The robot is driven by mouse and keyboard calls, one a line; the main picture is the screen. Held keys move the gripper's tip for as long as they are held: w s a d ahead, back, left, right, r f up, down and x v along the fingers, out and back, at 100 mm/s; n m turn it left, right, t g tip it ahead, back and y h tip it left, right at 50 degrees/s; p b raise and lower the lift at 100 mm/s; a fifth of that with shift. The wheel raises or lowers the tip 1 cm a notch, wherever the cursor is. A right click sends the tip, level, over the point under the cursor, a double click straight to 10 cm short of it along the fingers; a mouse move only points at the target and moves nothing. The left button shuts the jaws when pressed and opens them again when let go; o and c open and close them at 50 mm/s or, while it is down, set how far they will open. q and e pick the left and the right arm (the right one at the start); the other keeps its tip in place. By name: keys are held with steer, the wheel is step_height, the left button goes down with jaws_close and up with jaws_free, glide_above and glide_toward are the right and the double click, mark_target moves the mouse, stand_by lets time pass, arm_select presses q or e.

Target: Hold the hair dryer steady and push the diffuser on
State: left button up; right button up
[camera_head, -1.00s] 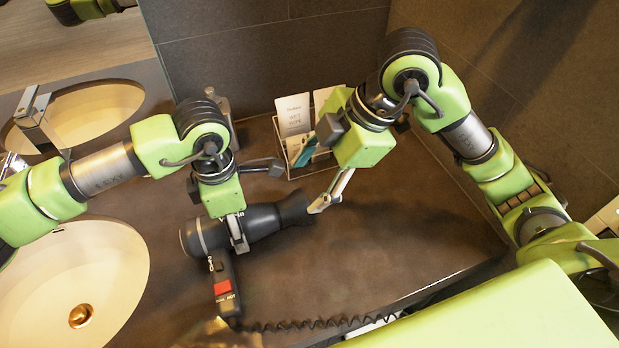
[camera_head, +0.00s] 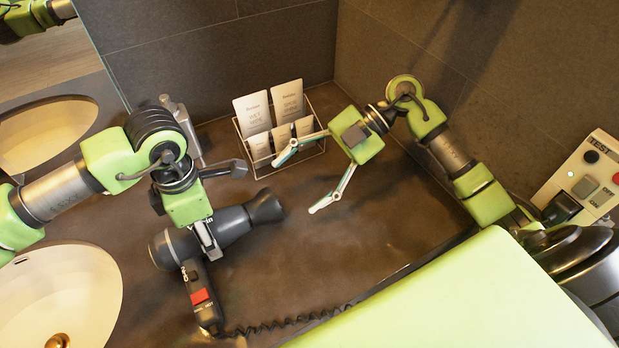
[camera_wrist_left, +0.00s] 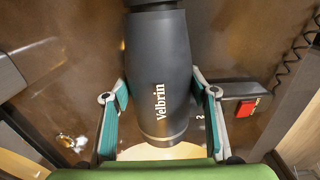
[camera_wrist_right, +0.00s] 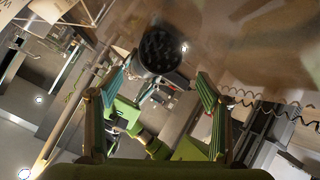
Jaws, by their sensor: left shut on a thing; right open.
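The black hair dryer (camera_head: 228,225) lies along the counter with its barrel pointing right; its handle with a red switch (camera_head: 201,297) hangs toward the front. My left gripper (camera_head: 205,236) is shut on the barrel; in the left wrist view its fingers (camera_wrist_left: 161,95) flank the barrel marked "Velbrin" (camera_wrist_left: 160,60). The flared black diffuser (camera_head: 265,206) sits at the barrel's front end, in line with it, and no gap shows. My right gripper (camera_head: 297,185) is open and empty, to the right of the diffuser and apart from it. The right wrist view faces the diffuser's round end (camera_wrist_right: 160,50).
A wire holder (camera_head: 290,158) with white cards stands behind, close to my right gripper's rear finger. A sink basin (camera_head: 70,300) is at the left. The coiled cord (camera_head: 285,323) runs along the front. A switch panel (camera_head: 590,180) is on the right. Counter right of the diffuser is clear.

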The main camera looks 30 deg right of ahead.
mark_target(277, 201)
steer(key=d+m+y, duration=0.1)
steer(key=f+m+y, duration=0.1)
steer(key=m, duration=0.1)
steer(key=shift+d+f+t, duration=0.15)
steer(key=shift+d+t, duration=0.15)
steer(key=shift+d, duration=0.1)
steer(key=shift+x, duration=3.65)
steer(key=c, duration=1.2)
arm_select(q)
steer(key=shift+d, duration=0.1)
arm_select(e)
steer(key=shift+a, duration=0.35)
steer(key=o, duration=1.2)
steer(key=shift+d, duration=0.1)
